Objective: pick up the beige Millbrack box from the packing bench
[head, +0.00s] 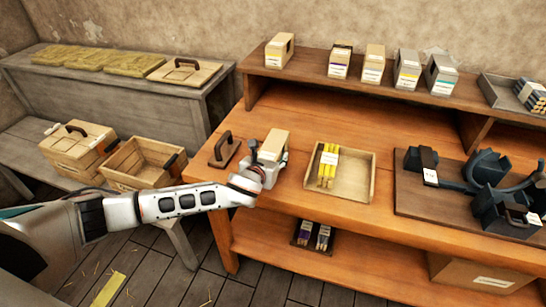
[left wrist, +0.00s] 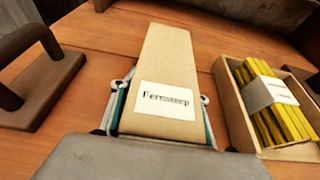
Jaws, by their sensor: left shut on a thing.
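My left gripper (head: 264,168) is shut on a beige box (head: 273,144) at the packing bench (head: 300,205). The box also shows in the left wrist view (left wrist: 165,60), with a finger on each side of it. Its white label (left wrist: 164,107) reads something like "Fernstep", not Millbrack. I cannot tell whether the box is clear of the bench top. More beige boxes stand on the raised shelf, one at the left end (head: 280,50) and several to its right; their labels are too small to read. My right gripper is not in view.
A wooden tray (head: 370,188) with yellow sticks is right of the held box. A dark handled block (head: 224,150) is to its left. A dark press stand (head: 410,205) fills the right end. Wooden crates (head: 120,172) stand on the left bench.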

